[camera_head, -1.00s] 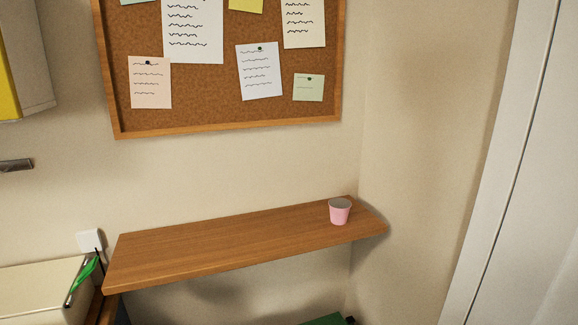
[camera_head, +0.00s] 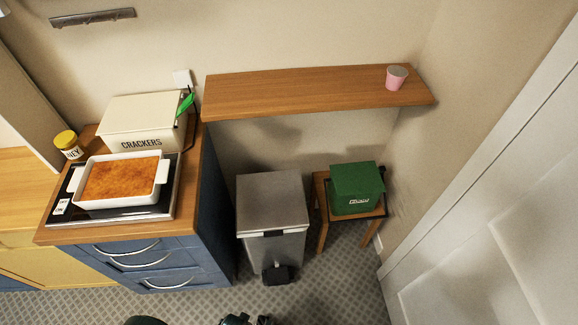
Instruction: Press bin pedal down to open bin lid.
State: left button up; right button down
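A grey metal pedal bin (camera_head: 272,210) stands on the floor between the blue cabinet and a small stool. Its flat lid (camera_head: 271,188) is closed. The black pedal (camera_head: 277,274) sticks out at the bin's foot, near the floor. Dark parts at the bottom edge of the head view look like mine, but I cannot make out a gripper there. Neither gripper can be identified, and nothing is seen touching the pedal.
A blue cabinet (camera_head: 213,225) stands left of the bin, with a white baking dish (camera_head: 146,203) and a crackers box (camera_head: 140,122) on top. A green box (camera_head: 356,190) sits on a wooden stool at right. A wooden shelf (camera_head: 300,92) hangs above. Patterned floor lies in front.

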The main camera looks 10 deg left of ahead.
aim_at(277, 276)
jog(key=k+j+u, duration=0.1)
jog(key=k+j, duration=0.15)
jog(key=k, duration=0.3)
jog(key=k+j, duration=0.3)
jog(key=k, duration=0.2)
jog(key=u, duration=0.05)
